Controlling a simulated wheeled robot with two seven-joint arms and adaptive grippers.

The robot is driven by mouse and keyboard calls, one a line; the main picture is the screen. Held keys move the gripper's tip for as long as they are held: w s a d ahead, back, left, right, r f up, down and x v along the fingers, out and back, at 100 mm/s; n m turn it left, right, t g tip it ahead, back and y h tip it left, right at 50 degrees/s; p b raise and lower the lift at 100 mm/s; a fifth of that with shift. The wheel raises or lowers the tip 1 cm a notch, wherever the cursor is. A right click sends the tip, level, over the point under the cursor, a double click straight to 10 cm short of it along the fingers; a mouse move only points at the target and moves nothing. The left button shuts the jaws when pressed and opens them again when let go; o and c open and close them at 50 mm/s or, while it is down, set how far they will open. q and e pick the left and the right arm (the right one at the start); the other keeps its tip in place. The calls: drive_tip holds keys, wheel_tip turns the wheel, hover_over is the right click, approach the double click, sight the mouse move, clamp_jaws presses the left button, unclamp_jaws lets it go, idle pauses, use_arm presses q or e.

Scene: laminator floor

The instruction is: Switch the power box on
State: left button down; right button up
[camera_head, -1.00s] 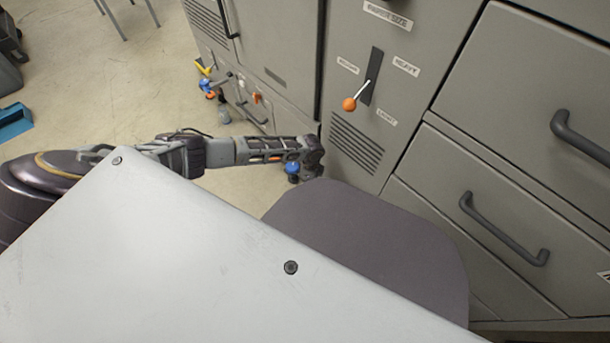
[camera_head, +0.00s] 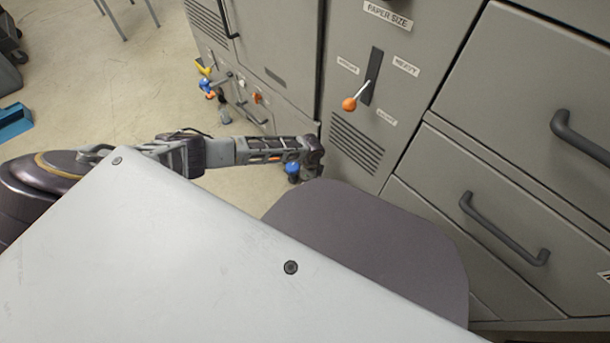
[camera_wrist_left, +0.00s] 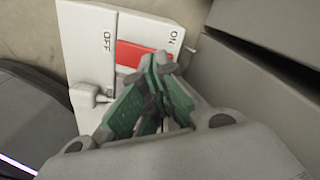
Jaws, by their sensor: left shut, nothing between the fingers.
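The power box (camera_wrist_left: 85,32) is a white panel in the left wrist view, marked OFF on its left part and ON on its right part. A red area (camera_wrist_left: 128,54) shows beside the ON mark. A small light grey piece (camera_wrist_left: 84,94) sticks out at the panel's lower left; I cannot tell what it does. My left gripper (camera_wrist_left: 160,66) is shut and empty, its green-padded fingertips over the red area's right end. I cannot tell whether they touch it. In the head view my left gripper (camera_head: 314,158) is beside the grey machine, and the power box cannot be made out there.
The grey machine (camera_head: 350,120) carries an orange-knobbed lever (camera_head: 351,103) in a slot above a vent. Drawers with dark handles (camera_head: 505,232) lie to the right. Small coloured controls (camera_head: 207,85) show farther left. Open floor (camera_head: 110,85) lies at the left.

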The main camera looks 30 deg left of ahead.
use_arm(q)
drive_tip(key=shift+f, duration=0.4)
use_arm(e)
drive_tip(key=shift+f, duration=0.15)
idle(0.4)
use_arm(q)
drive_tip(key=shift+f, duration=0.35)
drive_tip(key=shift+f, duration=0.3)
idle(0.7)
drive_tip(key=shift+f, duration=0.35)
idle(0.5)
drive_tip(key=shift+r, duration=0.1)
use_arm(e)
drive_tip(key=shift+r, duration=0.25)
use_arm(q)
drive_tip(key=shift+r+p, duration=2.25)
drive_tip(key=shift+p, duration=0.15)
drive_tip(key=shift+r+p, duration=1.15)
use_arm(e)
wheel_tip(320, 180, up, 7)
drive_tip(key=d+g+h, duration=0.1)
drive_tip(key=shift+s+d, duration=0.15)
drive_tip(key=shift+s, duration=0.05)
